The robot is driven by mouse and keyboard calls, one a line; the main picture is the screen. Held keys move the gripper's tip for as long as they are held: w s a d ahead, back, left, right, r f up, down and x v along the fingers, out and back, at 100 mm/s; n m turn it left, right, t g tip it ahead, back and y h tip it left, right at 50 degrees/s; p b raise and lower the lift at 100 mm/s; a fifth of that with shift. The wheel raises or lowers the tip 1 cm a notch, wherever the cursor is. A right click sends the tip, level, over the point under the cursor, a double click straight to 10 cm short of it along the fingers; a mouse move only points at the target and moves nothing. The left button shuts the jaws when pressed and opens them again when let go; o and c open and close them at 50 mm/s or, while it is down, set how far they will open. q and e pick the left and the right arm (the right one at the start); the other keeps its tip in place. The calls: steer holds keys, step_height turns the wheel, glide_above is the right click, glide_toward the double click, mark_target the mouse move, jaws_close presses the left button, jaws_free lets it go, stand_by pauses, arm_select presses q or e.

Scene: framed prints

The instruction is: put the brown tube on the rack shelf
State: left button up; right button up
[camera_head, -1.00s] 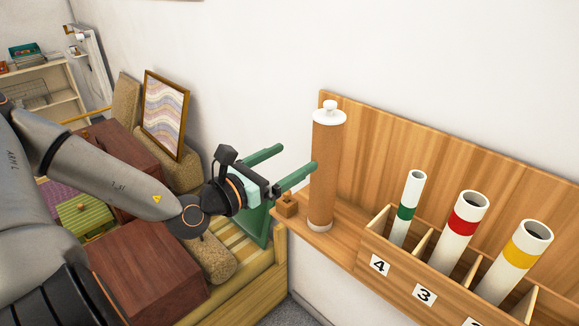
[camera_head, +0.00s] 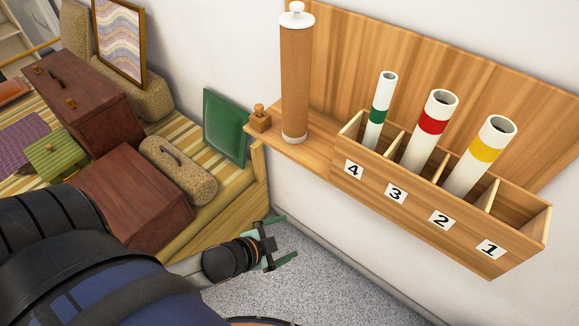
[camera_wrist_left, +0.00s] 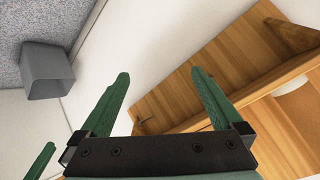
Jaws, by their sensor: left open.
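The brown tube (camera_head: 295,85), with white end caps and a knob on top, stands upright on the left part of the wooden rack shelf (camera_head: 315,160), left of the numbered compartments. My left gripper (camera_head: 288,238) is open and empty, below and in front of the shelf, apart from the tube. In the left wrist view its two green fingers (camera_wrist_left: 160,75) are spread with nothing between them, and the wooden rack (camera_wrist_left: 200,85) is beyond them.
White tubes with green (camera_head: 381,108), red (camera_head: 430,125) and yellow (camera_head: 483,155) bands stand in compartments. Cases (camera_head: 140,195) crowd the left bench. A grey bin (camera_wrist_left: 48,72) stands on the floor.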

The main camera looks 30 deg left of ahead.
arm_select(q)
steer(key=s+d+f+n, duration=0.4)
steer(key=s+d+n, duration=0.1)
steer(key=n, duration=0.2)
steer(key=shift+d+f+g, duration=0.15)
steer(key=shift+f+g, duration=0.1)
steer(key=shift+g, duration=0.05)
steer(key=shift+s, duration=0.1)
steer(key=shift+r+p, duration=0.85)
